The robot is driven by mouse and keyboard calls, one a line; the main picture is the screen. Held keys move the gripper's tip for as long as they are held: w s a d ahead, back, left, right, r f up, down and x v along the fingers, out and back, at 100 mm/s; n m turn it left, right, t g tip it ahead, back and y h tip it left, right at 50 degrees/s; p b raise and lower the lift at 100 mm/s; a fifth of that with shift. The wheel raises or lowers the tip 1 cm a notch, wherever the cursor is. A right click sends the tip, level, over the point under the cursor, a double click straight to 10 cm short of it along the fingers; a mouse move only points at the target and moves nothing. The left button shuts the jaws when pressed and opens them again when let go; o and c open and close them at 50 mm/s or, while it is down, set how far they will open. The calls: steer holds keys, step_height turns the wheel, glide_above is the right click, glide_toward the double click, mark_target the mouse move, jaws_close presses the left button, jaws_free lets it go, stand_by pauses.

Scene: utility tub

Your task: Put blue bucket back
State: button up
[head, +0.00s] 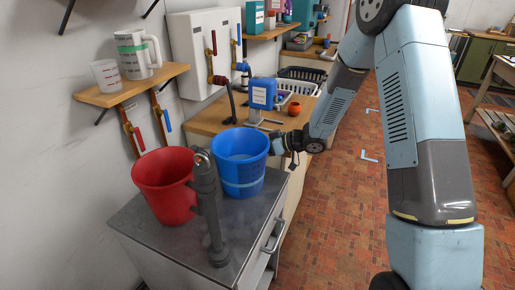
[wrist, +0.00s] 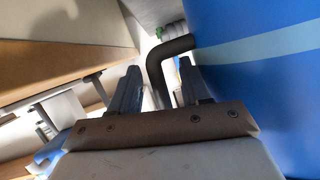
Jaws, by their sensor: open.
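The blue bucket (head: 240,162) stands upright on the grey cabinet top, right of a red bucket (head: 165,187). Its blue wall with a pale band fills the right of the wrist view (wrist: 265,90). My gripper (head: 287,143) is at the bucket's right side, near its upper part. In the wrist view, my gripper's fingers (wrist: 157,70) are apart. A dark bent bar (wrist: 158,72), which looks like the bucket's handle, runs from beside the blue wall down between them. I cannot tell whether the fingers touch it.
A grey upright pipe (head: 210,210) stands in front of the buckets on the cabinet top (head: 180,245). A wooden counter (head: 210,120) behind holds a blue box-like device (head: 262,93) and baskets. A wall shelf (head: 132,87) holds jugs.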

steer(key=shift+r, duration=0.1)
steer(key=v, duration=1.2)
steer(key=w+d+r+m+t+h, duration=0.3)
steer(key=d+r+m+t+h, duration=0.2)
steer(key=d+r+t+h, duration=0.6)
steer(key=s+d+r+m+g+h, duration=0.2)
steer(key=s+d+r+m+g, duration=0.15)
steer(key=d+r, duration=0.4)
steer(key=s+d+r+m+g+h, duration=0.1)
steer(key=s+d+r+m, duration=0.15)
steer(key=s, duration=0.55)
steer(key=s+d+r+m+g+h, duration=0.1)
steer(key=s+r+h, duration=0.15)
steer(key=s, duration=0.45)
steer(key=s+a+m+g+y, duration=0.1)
steer(key=s+a+g+y, duration=0.1)
steer(key=s, duration=1.2)
steer(key=shift+s+a+m+y, duration=0.3)
steer(key=shift+a+y, duration=0.15)
steer(key=shift+a, duration=0.15)
